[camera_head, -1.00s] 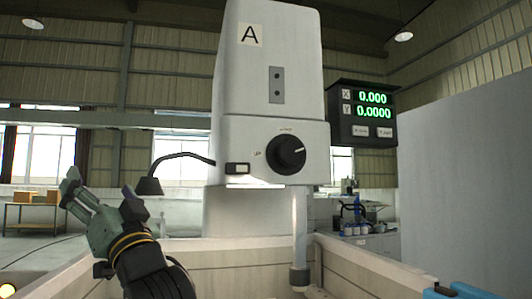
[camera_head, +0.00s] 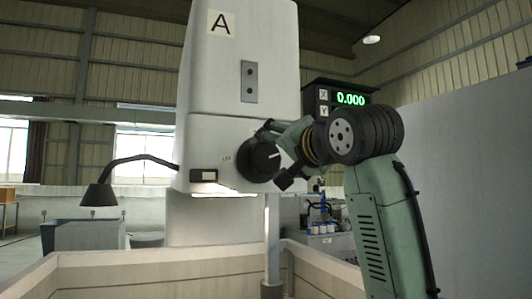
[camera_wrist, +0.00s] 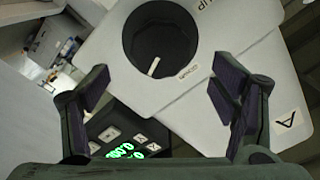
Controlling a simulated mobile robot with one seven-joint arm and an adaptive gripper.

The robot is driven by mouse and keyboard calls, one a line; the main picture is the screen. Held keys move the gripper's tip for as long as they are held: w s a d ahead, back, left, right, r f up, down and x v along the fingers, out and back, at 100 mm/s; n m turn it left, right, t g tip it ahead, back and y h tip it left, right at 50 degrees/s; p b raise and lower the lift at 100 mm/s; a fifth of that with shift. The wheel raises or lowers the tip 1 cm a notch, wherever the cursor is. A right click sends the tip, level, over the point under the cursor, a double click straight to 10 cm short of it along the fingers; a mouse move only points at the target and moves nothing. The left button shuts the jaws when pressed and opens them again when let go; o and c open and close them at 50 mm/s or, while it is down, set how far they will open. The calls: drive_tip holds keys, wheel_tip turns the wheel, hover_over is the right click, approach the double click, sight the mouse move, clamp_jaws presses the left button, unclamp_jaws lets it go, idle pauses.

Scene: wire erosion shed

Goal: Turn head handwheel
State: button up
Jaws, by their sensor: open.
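The head handwheel (camera_head: 262,161) is a round black knob with a white pointer mark on the lower front of the white machine head (camera_head: 222,100) labelled A. In the wrist view the knob (camera_wrist: 161,52) lies ahead, beyond the fingertips and roughly between them, a little nearer the top. My gripper (camera_head: 276,153) comes at it from the right in the head view, its fingers overlapping the knob's right edge. In the wrist view my gripper (camera_wrist: 162,90) has its dark-padded fingers wide apart with nothing between them. I cannot tell that any finger touches the knob.
A readout box (camera_head: 338,100) with green digits is right of the head, partly behind my arm; it also shows in the wrist view (camera_wrist: 120,130). A black lamp (camera_head: 100,194) on a curved arm hangs left. A clear vertical tube (camera_head: 272,240) and pale tank walls (camera_head: 150,258) are below.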

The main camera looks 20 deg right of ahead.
sight(266, 157)
drive_tip(key=w+p, duration=0.2)
drive_tip(key=w, duration=0.5)
drive_tip(key=shift+a, duration=0.1)
drive_tip(key=shift+c, duration=0.5)
drive_tip(key=c, duration=1.1)
drive_tip(key=shift+o, duration=0.2)
drive_tip(key=shift+n, duration=0.3)
drive_tip(key=n, duration=0.6)
drive_tip(key=shift+a, duration=0.1)
drive_tip(key=n, duration=0.7)
drive_tip(key=shift+a, duration=0.1)
drive_tip(key=shift+n, duration=0.3)
